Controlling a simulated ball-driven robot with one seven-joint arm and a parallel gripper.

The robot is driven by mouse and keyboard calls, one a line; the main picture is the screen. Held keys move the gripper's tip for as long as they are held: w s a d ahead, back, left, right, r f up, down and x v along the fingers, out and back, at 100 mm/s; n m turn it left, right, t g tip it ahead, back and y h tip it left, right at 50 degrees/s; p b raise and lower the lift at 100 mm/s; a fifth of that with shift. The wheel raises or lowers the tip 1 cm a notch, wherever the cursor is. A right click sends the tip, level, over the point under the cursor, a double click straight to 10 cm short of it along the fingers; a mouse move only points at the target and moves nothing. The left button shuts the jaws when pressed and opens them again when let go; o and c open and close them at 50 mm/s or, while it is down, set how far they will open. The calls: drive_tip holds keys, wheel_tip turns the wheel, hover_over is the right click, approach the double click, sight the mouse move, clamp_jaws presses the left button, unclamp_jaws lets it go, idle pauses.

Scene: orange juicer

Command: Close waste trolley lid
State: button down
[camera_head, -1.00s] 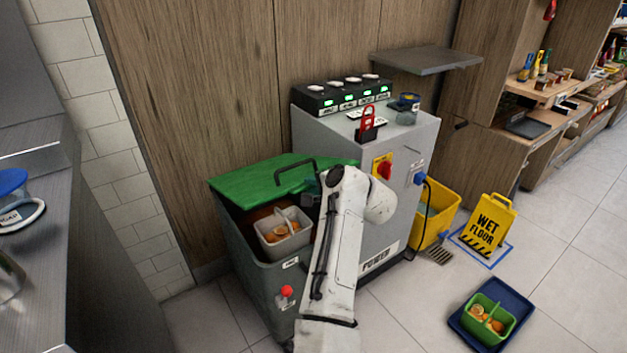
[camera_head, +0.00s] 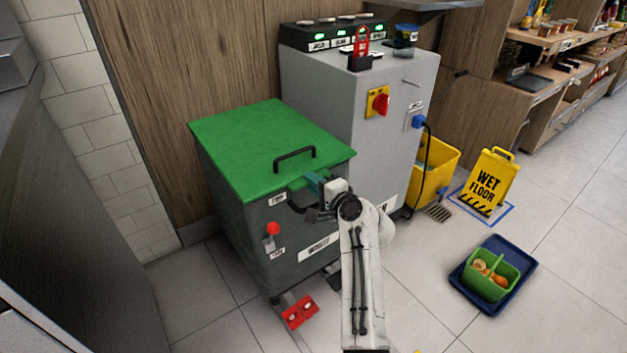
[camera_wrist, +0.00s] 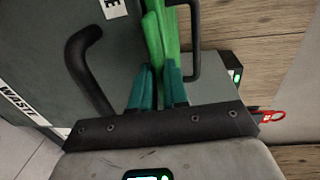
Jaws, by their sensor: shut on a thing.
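The waste trolley (camera_head: 240,205) is a dark grey bin beside the grey machine. Its green lid (camera_head: 255,135) lies flat over the top, so the inside is hidden. A black handle (camera_head: 295,158) stands on the lid near its front edge. My gripper (camera_head: 314,184) is at the lid's front right edge. In the wrist view, the teal fingers of my gripper (camera_wrist: 158,88) are shut on the green lid edge (camera_wrist: 162,35). Whether a small gap remains under the lid is too fine to tell.
The grey machine (camera_head: 345,110) stands close at the right of the trolley. A red pedal (camera_head: 300,312) is at the trolley's foot. A yellow bucket (camera_head: 432,170), a wet floor sign (camera_head: 490,178) and a blue tray (camera_head: 520,270) stand farther right. A counter is at the left.

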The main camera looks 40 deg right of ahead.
drive_tip(key=shift+f, duration=0.55)
drive_tip(key=c, duration=1.2)
unclamp_jaws()
drive_tip(key=shift+w+a, duration=0.1)
drive_tip(key=shift+r, duration=0.1)
drive_tip(key=shift+s, duration=0.35)
drive_tip(key=shift+s+r+p, duration=0.2)
drive_tip(key=shift+s+p, duration=0.3)
drive_tip(key=shift+s, duration=1.2)
drive_tip(key=shift+s+r+p, duration=0.15)
drive_tip(key=shift+s+p, duration=0.35)
drive_tip(key=shift+s, duration=1.25)
drive_tip(key=shift+s+r+p, duration=0.2)
drive_tip(key=shift+s+p, duration=0.3)
drive_tip(key=shift+s, duration=1.2)
